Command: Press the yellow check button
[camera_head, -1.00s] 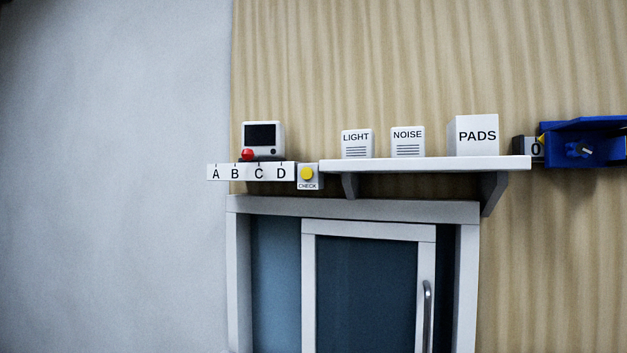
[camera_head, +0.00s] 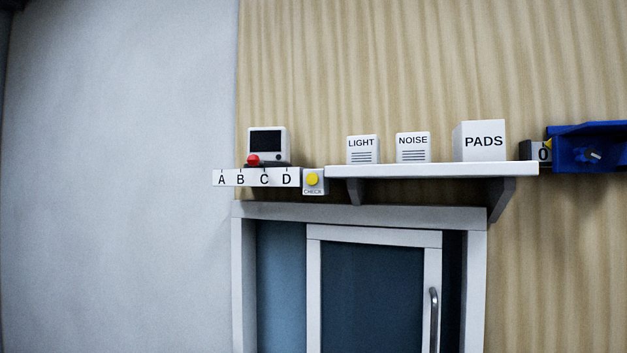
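The yellow check button (camera_head: 312,179) is a round knob on a small white box labelled CHECK, fixed on the wall between the lettered strip and the shelf. Nothing touches it or covers it. Neither of my grippers is in view.
A white strip marked A, B, C, D (camera_head: 256,178) sits left of the button, with a red knob (camera_head: 253,160) and small monitor (camera_head: 267,142) above. A shelf (camera_head: 430,170) holds LIGHT, NOISE and PADS boxes. A blue bin (camera_head: 590,150) is far right. A framed door (camera_head: 375,290) stands below.

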